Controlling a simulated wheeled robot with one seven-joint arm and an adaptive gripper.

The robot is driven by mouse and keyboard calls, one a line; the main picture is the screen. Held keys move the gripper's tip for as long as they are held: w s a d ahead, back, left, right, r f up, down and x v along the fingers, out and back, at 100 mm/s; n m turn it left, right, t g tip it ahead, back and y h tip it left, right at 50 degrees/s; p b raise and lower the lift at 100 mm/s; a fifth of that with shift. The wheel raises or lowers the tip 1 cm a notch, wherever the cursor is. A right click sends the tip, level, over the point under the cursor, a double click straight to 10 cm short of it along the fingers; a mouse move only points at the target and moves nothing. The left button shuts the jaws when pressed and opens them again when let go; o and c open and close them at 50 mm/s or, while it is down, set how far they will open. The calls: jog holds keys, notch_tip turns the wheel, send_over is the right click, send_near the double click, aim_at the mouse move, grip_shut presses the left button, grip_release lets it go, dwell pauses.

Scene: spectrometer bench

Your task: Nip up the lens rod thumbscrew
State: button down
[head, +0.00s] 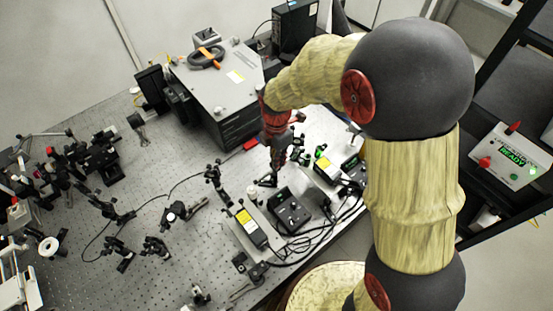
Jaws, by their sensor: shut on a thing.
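The lens rod thumbscrew is too small and too covered by the fingers to make out. The fingertips are at the holder, and their exact contact cannot be seen from here.
A large grey box (215,85) stands behind my gripper. A dark post mount (213,180) is close on the left. Black controllers (290,210) with yellow-labelled boxes (250,227) and cables crowd the front right.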

jog(key=shift+m, duration=0.4)
jog(key=m, duration=0.6)
jog(key=shift+p, duration=0.35)
jog(key=m, duration=0.6)
jog(key=shift+m, duration=0.3)
jog(key=m, duration=0.6)
jog(key=shift+p, duration=0.4)
jog(key=m, duration=0.6)
jog(key=shift+m, duration=0.3)
jog(key=c, duration=1.8)
grip_release()
